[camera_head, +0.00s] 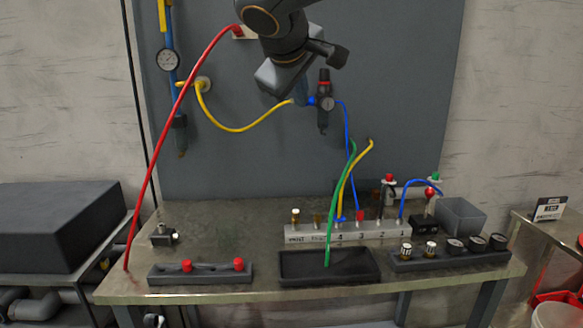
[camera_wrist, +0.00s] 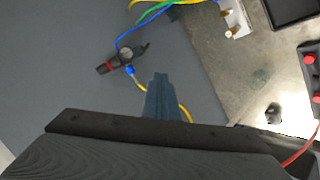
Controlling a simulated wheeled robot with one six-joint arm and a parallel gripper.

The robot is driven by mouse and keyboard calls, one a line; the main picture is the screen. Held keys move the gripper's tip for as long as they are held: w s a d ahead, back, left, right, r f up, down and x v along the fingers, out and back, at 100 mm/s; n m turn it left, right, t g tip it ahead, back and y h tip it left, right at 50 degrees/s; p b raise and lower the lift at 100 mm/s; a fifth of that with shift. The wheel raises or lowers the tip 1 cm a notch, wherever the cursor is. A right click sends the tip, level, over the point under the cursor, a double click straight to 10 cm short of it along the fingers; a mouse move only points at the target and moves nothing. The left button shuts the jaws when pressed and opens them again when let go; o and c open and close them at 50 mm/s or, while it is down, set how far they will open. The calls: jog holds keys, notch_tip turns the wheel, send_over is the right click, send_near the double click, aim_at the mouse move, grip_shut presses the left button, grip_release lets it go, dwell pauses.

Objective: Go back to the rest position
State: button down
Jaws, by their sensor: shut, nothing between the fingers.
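My gripper (camera_head: 301,94) hangs high above the workbench (camera_head: 210,225), in front of the grey back panel (camera_head: 400,60). In the wrist view its fingers (camera_wrist: 162,84) are together in a narrow wedge with nothing between them. It is clear of the bench top. The filter regulator (camera_head: 324,101) on the panel shows just right of the fingers in the head view; in the wrist view the regulator (camera_wrist: 122,60) lies beyond them to the upper left. I cannot tell the exact gap between them.
A red hose (camera_head: 160,150) arcs from panel to bench at left. A black tray (camera_head: 350,266), a red-knobbed holder (camera_head: 200,275), a gauge rack (camera_head: 450,257) and a grey bin (camera_head: 462,217) stand on the bench.

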jog(key=s+d+f+m+g, duration=0.15)
jog(key=d+f, duration=0.25)
jog(key=f, duration=0.4)
jog(key=s+d+f+m+g, duration=0.1)
jog(key=s+d+f+g, duration=0.15)
jog(key=f, duration=0.45)
jog(key=s+d+f+m+g+y, duration=0.1)
jog(key=s+d+f+m+g, duration=0.2)
jog(key=s+f, duration=0.6)
jog(key=s+d+f+m+g+y, duration=0.1)
jog(key=s+d+f+m+g, duration=0.2)
jog(key=s+d+f, duration=0.5)
notch_tip(320, 180, down, 6)
jog(key=shift+s+f+m+g, duration=0.1)
jog(key=shift+s+m+g, duration=0.3)
jog(key=shift+s+m, duration=0.3)
